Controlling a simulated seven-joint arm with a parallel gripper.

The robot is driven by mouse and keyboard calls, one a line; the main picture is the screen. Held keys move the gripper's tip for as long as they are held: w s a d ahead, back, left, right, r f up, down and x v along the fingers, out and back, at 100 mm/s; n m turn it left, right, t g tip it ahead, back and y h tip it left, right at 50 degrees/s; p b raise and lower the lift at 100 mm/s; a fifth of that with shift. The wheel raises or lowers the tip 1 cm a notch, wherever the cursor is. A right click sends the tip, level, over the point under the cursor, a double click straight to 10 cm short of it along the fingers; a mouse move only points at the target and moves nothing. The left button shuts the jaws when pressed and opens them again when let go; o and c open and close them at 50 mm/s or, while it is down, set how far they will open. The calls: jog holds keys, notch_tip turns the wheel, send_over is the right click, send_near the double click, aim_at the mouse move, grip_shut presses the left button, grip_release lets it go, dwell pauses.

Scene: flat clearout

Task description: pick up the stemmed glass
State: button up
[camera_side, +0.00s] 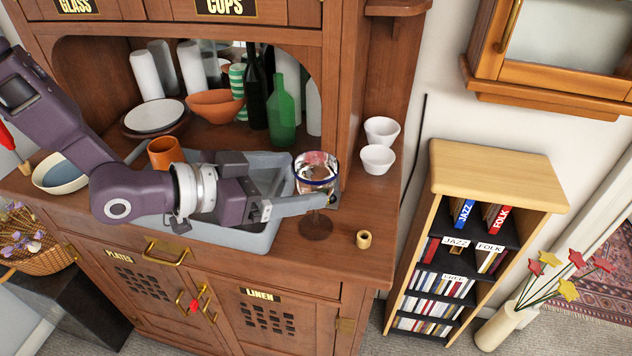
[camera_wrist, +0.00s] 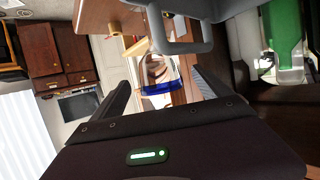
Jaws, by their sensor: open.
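The stemmed glass (camera_side: 316,170) stands upright at the front right of the wooden sideboard top. My gripper (camera_side: 325,200) is open and level at the lower bowl. One finger crosses in front of the glass and hides part of it; the other is mostly hidden. In the wrist view the glass (camera_wrist: 158,72) shows between the two spread fingers of my gripper (camera_wrist: 162,82), its blue rim facing the camera. I cannot tell whether either finger touches it.
A grey tub (camera_side: 225,238) sits left of the glass, below my arm. An orange mug (camera_side: 165,153) stands behind my wrist. White cups (camera_side: 378,159) and a small tan ring-shaped piece (camera_side: 363,239) are to the right.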

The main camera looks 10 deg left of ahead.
jog(key=shift+w+d+f, duration=0.2)
jog(key=shift+f, duration=0.15)
jog(key=x, duration=0.3)
jog(key=r+x, duration=0.1)
jog(key=x, duration=0.2)
jog(key=shift+w+d, duration=0.25)
jog(key=shift+d, duration=0.15)
jog(key=shift+r, duration=0.1)
jog(key=c, duration=1.6)
